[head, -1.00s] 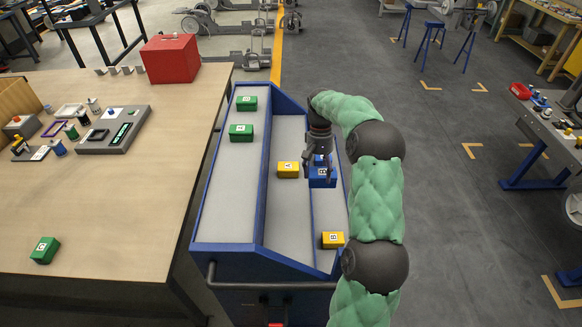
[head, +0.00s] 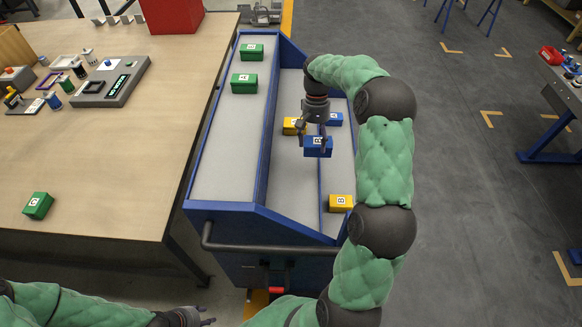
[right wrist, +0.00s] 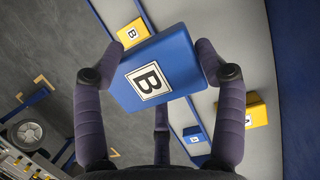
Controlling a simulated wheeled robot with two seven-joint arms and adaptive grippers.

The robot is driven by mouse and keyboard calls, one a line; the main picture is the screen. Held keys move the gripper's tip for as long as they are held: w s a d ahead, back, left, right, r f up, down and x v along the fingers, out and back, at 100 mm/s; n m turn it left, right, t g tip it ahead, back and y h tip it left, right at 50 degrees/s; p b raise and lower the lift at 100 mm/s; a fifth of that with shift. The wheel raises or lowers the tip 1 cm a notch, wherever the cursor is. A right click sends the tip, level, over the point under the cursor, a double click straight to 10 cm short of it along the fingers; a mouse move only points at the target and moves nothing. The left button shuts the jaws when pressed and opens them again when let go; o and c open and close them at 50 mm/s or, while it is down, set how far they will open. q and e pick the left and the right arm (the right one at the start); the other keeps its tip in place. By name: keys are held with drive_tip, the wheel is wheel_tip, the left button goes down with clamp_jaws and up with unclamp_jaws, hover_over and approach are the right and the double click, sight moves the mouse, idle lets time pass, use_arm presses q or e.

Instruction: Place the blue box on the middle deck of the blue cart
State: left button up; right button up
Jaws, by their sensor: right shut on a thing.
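The blue cart (head: 250,212) stands in the middle of the head view with three stepped decks. Its grey middle deck (head: 290,180) lies between the higher left deck and the right deck. My right gripper (head: 317,138) is shut on a blue box (head: 318,152) marked B and holds it above the cart, over the divider between middle and right decks. The box also shows between the fingers in the right wrist view (right wrist: 178,62). A yellow box (head: 290,128) sits on the middle deck, partly hidden by the gripper. My left gripper (head: 209,315) is empty at the bottom edge, fingers apart.
Another blue box (head: 336,119) and a yellow box (head: 341,203) marked B sit on the right deck. Two green boxes (head: 252,52) (head: 244,84) sit on the left deck. The wooden table (head: 120,160) adjoins at left. The near middle deck is bare.

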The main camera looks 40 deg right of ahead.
drive_tip(key=a+f+b, duration=0.1)
drive_tip(key=a+f, duration=0.2)
drive_tip(key=w+a+f+b, duration=0.1)
drive_tip(key=a+f, duration=0.1)
drive_tip(key=f, duration=0.1)
drive_tip(key=a+f+b, duration=0.2)
drive_tip(key=a+f, duration=0.1)
drive_tip(key=f, duration=0.1)
drive_tip(key=shift+w+a, duration=0.3)
drive_tip(key=shift+a, duration=0.05)
drive_tip(key=shift+f, duration=0.3)
drive_tip(key=o, duration=1.7)
drive_tip(key=shift+o, duration=0.2)
drive_tip(key=p+v, duration=0.4)
drive_tip(key=v, duration=0.8)
